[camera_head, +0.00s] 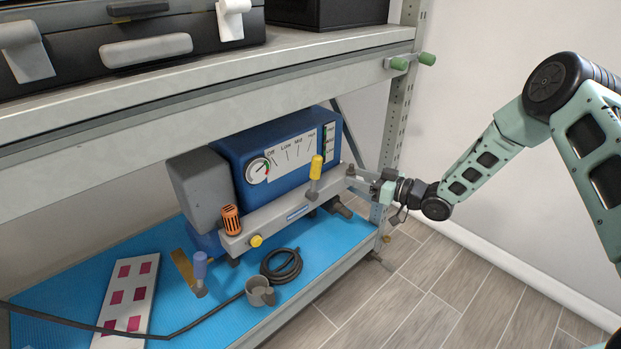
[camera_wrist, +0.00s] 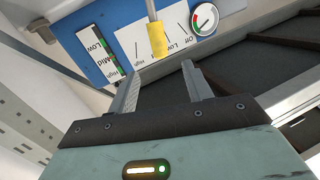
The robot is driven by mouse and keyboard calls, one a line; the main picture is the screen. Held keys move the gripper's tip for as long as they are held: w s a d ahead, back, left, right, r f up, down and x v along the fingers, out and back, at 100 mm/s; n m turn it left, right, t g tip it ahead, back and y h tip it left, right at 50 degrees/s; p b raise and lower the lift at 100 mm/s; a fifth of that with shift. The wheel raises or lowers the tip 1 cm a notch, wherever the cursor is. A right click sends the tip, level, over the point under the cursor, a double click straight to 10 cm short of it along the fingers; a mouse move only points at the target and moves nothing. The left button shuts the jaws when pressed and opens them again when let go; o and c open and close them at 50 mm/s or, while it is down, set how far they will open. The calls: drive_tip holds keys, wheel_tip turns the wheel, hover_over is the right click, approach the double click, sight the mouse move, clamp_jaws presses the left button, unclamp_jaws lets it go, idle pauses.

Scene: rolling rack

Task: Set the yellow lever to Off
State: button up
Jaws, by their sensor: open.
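The yellow lever (camera_head: 316,168) rises from the grey front bar of a blue machine (camera_head: 230,145). In the head view it stands about upright below the High end of the white scale plate (camera_head: 290,151), which reads Off, Low, Mid and High from left to right. My gripper (camera_head: 356,178) is open and empty, just right of the lever and apart from it. In the wrist view the yellow grip (camera_wrist: 157,40) shows beyond and roughly between the two fingertips of my gripper (camera_wrist: 158,80). The lever's lower end is not visible there.
The machine stands on a blue mat (camera_head: 225,300) on the lower shelf, under the upper shelf board (camera_head: 190,95). A rack post (camera_head: 397,120) is close to my gripper. An orange knob (camera_head: 231,220), a yellow knob (camera_head: 256,241) and a blue-handled lever (camera_head: 200,268) sit to the left.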

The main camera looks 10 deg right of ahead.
sight(314, 178)
drive_tip(key=b+x, duration=0.2)
drive_tip(key=x, duration=1.4)
drive_tip(key=shift+f+y+b, duration=0.2)
drive_tip(key=shift+y+b, duration=0.1)
drive_tip(key=shift+y, duration=0.1)
drive_tip(key=shift+w, duration=0.15)
drive_tip(key=shift+c, duration=0.3)
clamp_jaws()
